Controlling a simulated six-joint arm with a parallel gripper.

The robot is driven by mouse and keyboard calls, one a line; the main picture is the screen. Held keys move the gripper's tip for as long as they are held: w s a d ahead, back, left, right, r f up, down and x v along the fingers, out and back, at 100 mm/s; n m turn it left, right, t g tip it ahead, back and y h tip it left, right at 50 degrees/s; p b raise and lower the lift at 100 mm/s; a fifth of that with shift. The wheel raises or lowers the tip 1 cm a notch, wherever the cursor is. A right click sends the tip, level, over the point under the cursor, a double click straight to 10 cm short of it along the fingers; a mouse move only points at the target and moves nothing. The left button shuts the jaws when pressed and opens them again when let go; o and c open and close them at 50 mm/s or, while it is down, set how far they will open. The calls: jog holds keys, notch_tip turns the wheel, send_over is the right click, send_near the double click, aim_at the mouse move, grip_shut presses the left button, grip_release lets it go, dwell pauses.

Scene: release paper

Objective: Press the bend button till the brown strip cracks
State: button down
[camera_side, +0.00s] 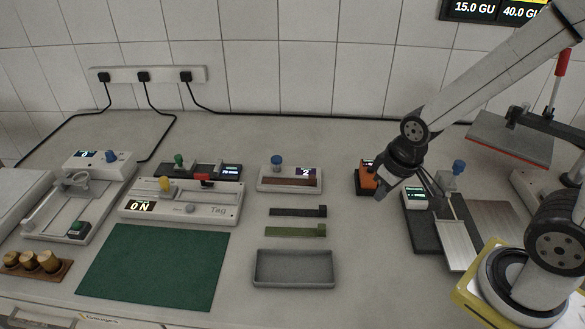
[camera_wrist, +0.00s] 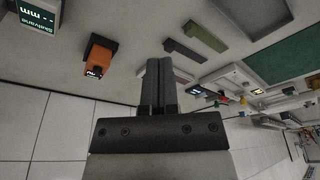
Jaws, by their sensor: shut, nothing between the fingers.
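The bend tester (camera_side: 263,184) is a small pale box in the middle of the bench. It has a blue button (camera_side: 277,160) on top and a small dark display (camera_side: 306,173) that seems to read 2. A brown strip (camera_side: 288,181) lies along its front and looks whole. My gripper (camera_side: 380,195) is shut and empty, above the bench to the right of the tester and apart from it. In the wrist view my gripper's fingers (camera_wrist: 158,62) are together and hide part of the tester behind them.
A dark strip (camera_side: 298,211) and a green strip (camera_side: 295,231) lie in front of the tester, with an empty grey tray (camera_side: 293,284) nearer. An orange device (camera_side: 366,180) stands beside my gripper. A green mat (camera_side: 153,267) lies at left.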

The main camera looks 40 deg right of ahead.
dwell(0.7)
jog(key=m+t+h, duration=0.1)
jog(key=m+t, duration=0.5)
jog(key=m, duration=0.5)
send_over(277, 160)
jog(key=shift+r, duration=0.35)
jog(key=shift+d+f, duration=0.1)
jog(key=shift+f, duration=0.05)
jog(key=shift+f, duration=4.25)
jog(key=shift+f, duration=0.5)
